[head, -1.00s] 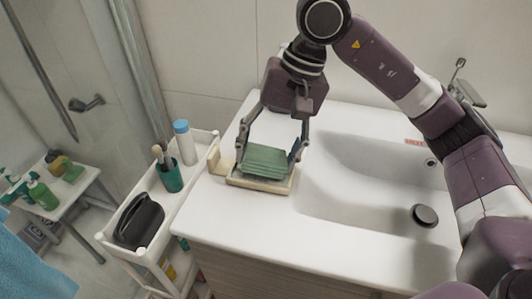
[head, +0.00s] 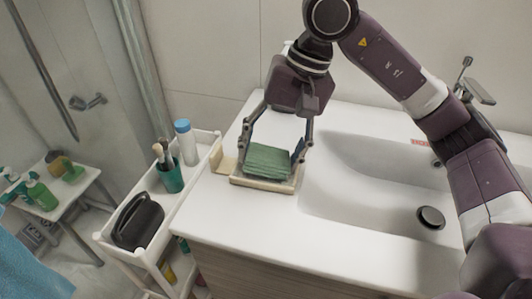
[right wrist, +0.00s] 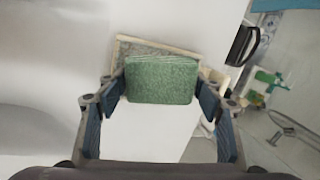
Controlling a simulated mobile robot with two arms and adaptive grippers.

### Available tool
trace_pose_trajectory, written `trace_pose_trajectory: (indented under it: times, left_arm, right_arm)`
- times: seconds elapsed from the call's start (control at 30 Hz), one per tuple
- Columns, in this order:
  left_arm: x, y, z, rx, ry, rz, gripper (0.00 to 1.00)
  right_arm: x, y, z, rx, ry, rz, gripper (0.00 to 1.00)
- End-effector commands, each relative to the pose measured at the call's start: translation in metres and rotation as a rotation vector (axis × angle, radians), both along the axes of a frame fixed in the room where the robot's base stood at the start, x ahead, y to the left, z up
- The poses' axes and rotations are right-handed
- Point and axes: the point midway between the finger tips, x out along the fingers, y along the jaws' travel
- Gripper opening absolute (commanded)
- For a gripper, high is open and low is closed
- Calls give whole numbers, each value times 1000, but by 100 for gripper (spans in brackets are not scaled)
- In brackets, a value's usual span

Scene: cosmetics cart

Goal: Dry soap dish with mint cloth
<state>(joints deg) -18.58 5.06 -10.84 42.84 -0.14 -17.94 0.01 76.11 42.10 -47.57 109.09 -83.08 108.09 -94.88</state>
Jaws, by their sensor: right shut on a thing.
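The mint cloth (head: 267,160) is a folded green pad at the left end of the white sink counter. It is low over the pale cream soap dish (head: 262,186), covering most of its inside; I cannot tell whether they touch. My right gripper (head: 271,166) points down with its fingers on either side of the cloth, shut on it. In the right wrist view, the cloth (right wrist: 161,80) sits between the blue finger pads, and the grey inside and pale rim of the soap dish (right wrist: 121,48) show behind it. My left gripper is not in view.
The basin (head: 365,185) lies right of the dish, with its faucet (head: 478,88) behind. A white cart (head: 140,258) stands left of the counter, holding a blue-capped bottle (head: 187,145), a teal brush cup (head: 170,178) and a black case (head: 138,220). The front counter is clear.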

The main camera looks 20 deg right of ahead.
Motion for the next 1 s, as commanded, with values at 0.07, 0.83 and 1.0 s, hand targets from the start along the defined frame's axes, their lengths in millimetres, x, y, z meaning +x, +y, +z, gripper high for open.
trace_pose_trajectory:
  times: [0.07,0.83,1.0]
  left_arm:
    - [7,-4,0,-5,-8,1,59]
    - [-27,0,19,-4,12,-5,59]
    - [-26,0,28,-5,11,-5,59]
  right_arm:
    - [-2,-3,-4,-6,7,0,41]
    - [-2,-3,49,-5,5,0,41]
    - [-2,-3,64,-4,5,0,41]
